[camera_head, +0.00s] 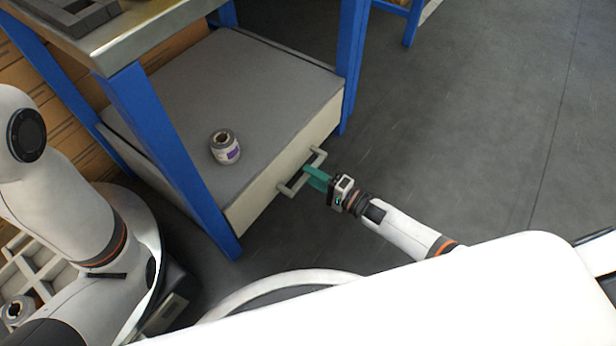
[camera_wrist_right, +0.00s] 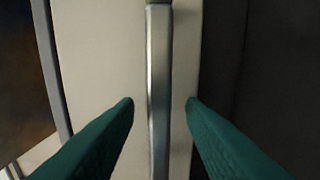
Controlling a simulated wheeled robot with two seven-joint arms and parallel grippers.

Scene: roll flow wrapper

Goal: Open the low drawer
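The low drawer (camera_head: 323,126) is a pale front panel under the grey lower shelf of a blue-legged table. It looks shut in the head view. Its bar handle (camera_head: 301,172) sticks out from the panel. My right gripper (camera_head: 308,172) is at the handle, with its green fingers pointing at it. In the right wrist view, the handle bar (camera_wrist_right: 159,90) runs upright between the two fingertips (camera_wrist_right: 160,102), with a gap on each side. The right gripper is open. My left arm shows at the left of the head view, but its gripper is not seen.
Grey floor (camera_head: 490,130) at the right is clear.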

